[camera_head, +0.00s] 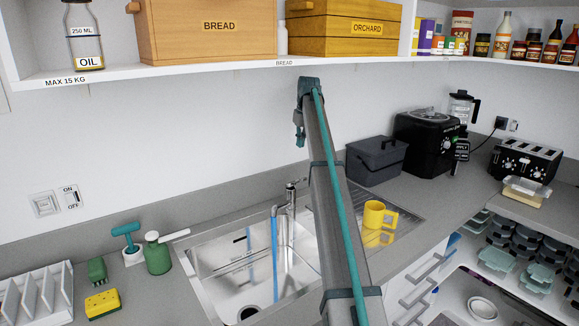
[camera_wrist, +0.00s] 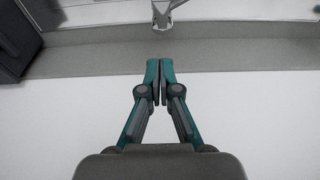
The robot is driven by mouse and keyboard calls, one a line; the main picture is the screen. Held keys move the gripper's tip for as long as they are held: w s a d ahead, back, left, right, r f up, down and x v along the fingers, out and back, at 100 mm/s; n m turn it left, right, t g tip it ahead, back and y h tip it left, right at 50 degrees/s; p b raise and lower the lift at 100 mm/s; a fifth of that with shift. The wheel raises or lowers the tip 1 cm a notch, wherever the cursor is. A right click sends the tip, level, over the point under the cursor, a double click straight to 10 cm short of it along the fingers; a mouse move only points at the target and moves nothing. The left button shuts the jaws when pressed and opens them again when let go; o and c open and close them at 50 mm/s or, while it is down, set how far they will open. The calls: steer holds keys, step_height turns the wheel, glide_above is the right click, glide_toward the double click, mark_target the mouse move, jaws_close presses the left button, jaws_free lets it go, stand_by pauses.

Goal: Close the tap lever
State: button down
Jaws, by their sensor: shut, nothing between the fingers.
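The metal tap (camera_head: 291,205) stands upright at the back of the sink (camera_head: 215,255). Its small lever (camera_head: 291,186) is on top, and a blue stream of water (camera_head: 275,250) runs from the spout into the basin. In the wrist view, the top of the tap (camera_wrist: 168,14) shows at the upper middle, cut off by the frame edge. My gripper (camera_head: 300,143) hangs above the tap near the back wall, below the shelf. In the wrist view my gripper (camera_wrist: 160,72) has its fingertips together, empty, with a visible gap to the tap. The lever's exact angle is unclear.
A yellow mug (camera_head: 374,214) stands right of the sink, and a dark grey bin (camera_head: 376,161) behind it. A green bottle (camera_head: 157,256) and a yellow sponge (camera_head: 102,303) are left. A loaded shelf (camera_head: 255,73) runs above.

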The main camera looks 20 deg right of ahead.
steer(key=p, duration=0.3)
glide_above(295, 181)
steer(key=w+d, duration=0.1)
step_height(295, 181, down, 9)
steer(key=shift+f, duration=0.1)
steer(key=shift+s+d+f+p, duration=0.1)
steer(key=shift+s+f+p, duration=0.25)
steer(key=shift+f, duration=0.2)
steer(key=shift+s+f+p, duration=0.25)
steer(key=shift+f+p, duration=0.05)
steer(key=shift+f, duration=0.2)
steer(key=shift+s+d+f, duration=0.15)
steer(key=shift+s+f, duration=0.25)
steer(key=shift+f, duration=0.4)
